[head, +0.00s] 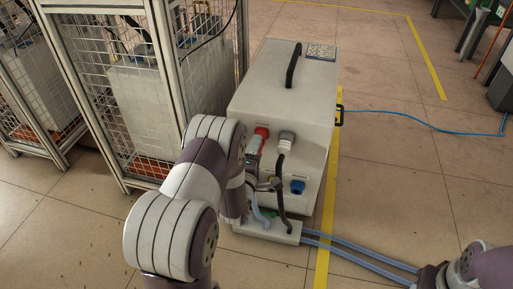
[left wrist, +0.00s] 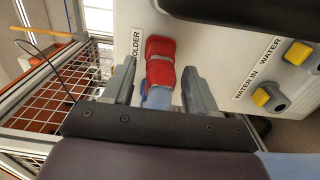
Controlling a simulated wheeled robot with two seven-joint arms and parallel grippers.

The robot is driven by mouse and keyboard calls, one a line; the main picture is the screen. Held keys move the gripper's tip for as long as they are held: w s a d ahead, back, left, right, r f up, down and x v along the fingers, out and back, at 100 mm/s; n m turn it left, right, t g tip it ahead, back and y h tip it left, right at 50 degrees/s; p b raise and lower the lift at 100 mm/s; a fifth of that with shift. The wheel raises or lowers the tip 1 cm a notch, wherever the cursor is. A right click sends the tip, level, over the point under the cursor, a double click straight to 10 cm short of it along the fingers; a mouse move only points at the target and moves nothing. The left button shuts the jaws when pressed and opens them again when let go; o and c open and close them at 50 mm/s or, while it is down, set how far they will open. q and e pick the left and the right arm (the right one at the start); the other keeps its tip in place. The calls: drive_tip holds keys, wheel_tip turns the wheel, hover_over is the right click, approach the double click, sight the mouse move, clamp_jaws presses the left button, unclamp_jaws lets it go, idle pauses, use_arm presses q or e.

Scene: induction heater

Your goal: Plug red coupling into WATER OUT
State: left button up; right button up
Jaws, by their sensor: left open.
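The red coupling (left wrist: 160,62) sits at the heater's front face beside the HOLDER label (left wrist: 136,47). A light-blue hose end (left wrist: 158,97) runs from it toward my left gripper (left wrist: 159,75). The gripper is open, with one finger on each side of the coupling and gaps showing. In the head view the red coupling (head: 262,132) shows at the heater's upper front, partly hidden by my left arm. The WATER IN and WATER OUT area, its lettering partly cut off, has two grey ports with yellow tabs (left wrist: 297,53). My right arm shows at the lower right; its jaws are unclear.
The heater cabinet (head: 283,85) has a black top handle. A grey-white connector (head: 286,142) with a black hose and a blue fitting (head: 297,187) are on its front. Blue hoses (head: 345,250) run right along the floor. A mesh cage (head: 120,95) stands close on the left.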

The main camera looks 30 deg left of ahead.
drive_tip(key=shift+r, duration=0.1)
idle(0.3)
use_arm(q)
clamp_jaws()
drive_tip(key=shift+p+v, duration=0.95)
drive_tip(key=shift+v, duration=2.05)
use_arm(e)
drive_tip(key=shift+r, duration=0.8)
